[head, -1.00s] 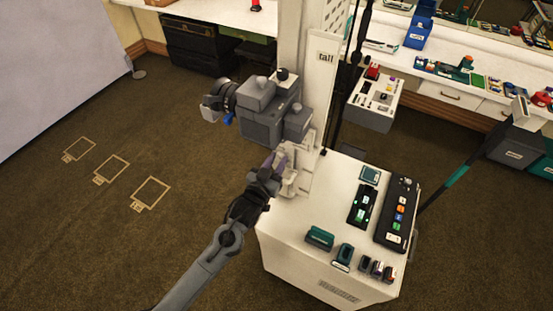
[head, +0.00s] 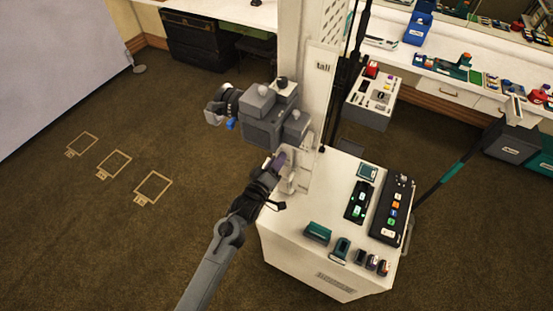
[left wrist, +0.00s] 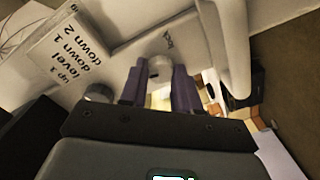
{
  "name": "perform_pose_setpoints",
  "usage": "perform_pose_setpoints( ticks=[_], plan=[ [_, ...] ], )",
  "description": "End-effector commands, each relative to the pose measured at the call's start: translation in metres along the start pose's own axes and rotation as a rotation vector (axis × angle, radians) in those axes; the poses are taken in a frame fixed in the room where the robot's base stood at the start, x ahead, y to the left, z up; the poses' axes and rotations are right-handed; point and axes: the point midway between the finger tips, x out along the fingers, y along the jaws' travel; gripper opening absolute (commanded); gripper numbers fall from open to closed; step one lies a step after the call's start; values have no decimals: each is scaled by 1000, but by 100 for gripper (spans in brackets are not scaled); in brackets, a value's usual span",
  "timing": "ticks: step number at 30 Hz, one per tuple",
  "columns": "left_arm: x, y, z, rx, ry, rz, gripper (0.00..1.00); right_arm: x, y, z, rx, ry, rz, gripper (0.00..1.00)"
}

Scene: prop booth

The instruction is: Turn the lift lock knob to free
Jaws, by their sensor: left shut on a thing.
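The lift lock knob (left wrist: 159,67) is a small pale knob in the left wrist view. It sits on a pale panel, beside an upside-down label that seems to read "lock". My left gripper (left wrist: 158,82) is shut on it, with one dark purple finger on each side. In the head view my left gripper (head: 277,162) reaches the pale bracket on the column, below the grey camera (head: 265,125). There the knob is hidden by the gripper. I cannot read which way the knob points. My right gripper is not in view.
A second, dark grey knob (left wrist: 98,92) is close beside the left finger. A plate (left wrist: 68,50) reads up, level and down, upside down. The white cabinet (head: 290,250) with a control panel (head: 393,210) stands at right.

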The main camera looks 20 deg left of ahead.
Motion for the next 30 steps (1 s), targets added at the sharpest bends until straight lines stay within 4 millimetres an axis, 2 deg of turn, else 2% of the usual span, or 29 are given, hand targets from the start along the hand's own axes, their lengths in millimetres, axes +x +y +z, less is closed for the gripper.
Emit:
perform_pose_setpoints(
  ticks=[10,27,28,30],
  plan=[
    [0,0,-1,-160,-4,2,1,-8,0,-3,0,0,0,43],
    [0,0,0,-193,-7,3,1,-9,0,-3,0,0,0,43],
    [0,0,0,-193,-7,3,33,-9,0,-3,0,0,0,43],
    [0,0,0,-193,-7,3,43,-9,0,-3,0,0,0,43]
  ],
)
